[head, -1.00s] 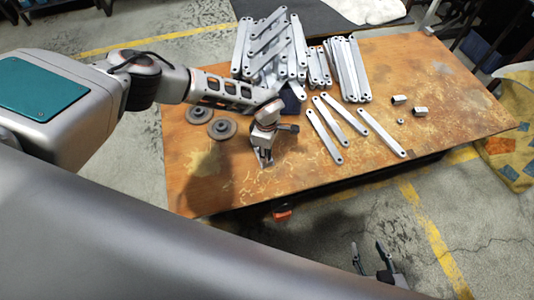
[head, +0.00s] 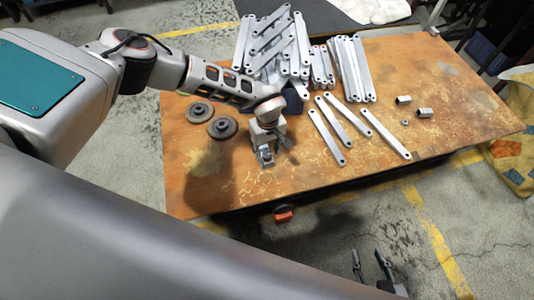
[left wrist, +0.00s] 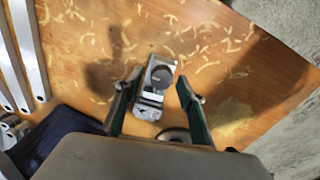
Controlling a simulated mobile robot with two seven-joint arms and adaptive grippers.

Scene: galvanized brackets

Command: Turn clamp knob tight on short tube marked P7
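My left gripper (head: 266,158) points down close above the front left of the table. In the left wrist view its two dark green fingers (left wrist: 158,88) are apart. A grey metal block-like part with a dark round disc (left wrist: 160,74) shows between them, nearer the left finger. A gap shows on the right; I cannot tell whether the left finger touches. I cannot tell whether this part is the clamp. Two short metal tubes (head: 403,100) (head: 425,112) lie at the table's right. No P7 marking is readable. My right gripper (head: 373,266) is open and empty, low beyond the table's front edge.
On the wooden table (head: 470,115) are stacked brackets (head: 275,45), loose flat bars (head: 345,117), a small nut (head: 405,122) and two dark discs (head: 200,112) (head: 222,128). A dark blue object (head: 292,100) sits behind my left gripper. The table's front right is clear.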

